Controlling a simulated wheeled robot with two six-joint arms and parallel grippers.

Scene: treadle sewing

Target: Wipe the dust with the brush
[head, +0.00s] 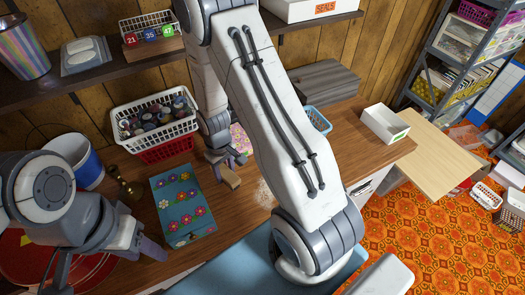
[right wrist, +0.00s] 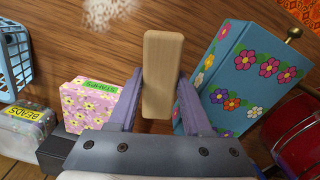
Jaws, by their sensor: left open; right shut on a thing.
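The brush (head: 229,178) shows as a small tan block in my right gripper (head: 226,164), just above or on the wooden table; contact cannot be told. In the right wrist view the brush (right wrist: 162,75) is a pale wooden block between the two purple fingers (right wrist: 155,105), which are shut on it. Its bristles are hidden. The dust (head: 265,194) is a faint whitish patch to the right of the brush, partly hidden by my right arm. The dust (right wrist: 106,12) also shows at the top of the right wrist view. My left gripper (head: 106,258) is open and empty at lower left.
A blue flowered book or box (head: 183,205) lies just left of the brush. A pink stamps box (head: 241,139) stands behind it. A white basket (head: 155,145) of small bottles stands behind left. A blue-white cup (head: 78,160) and red round tins are at left.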

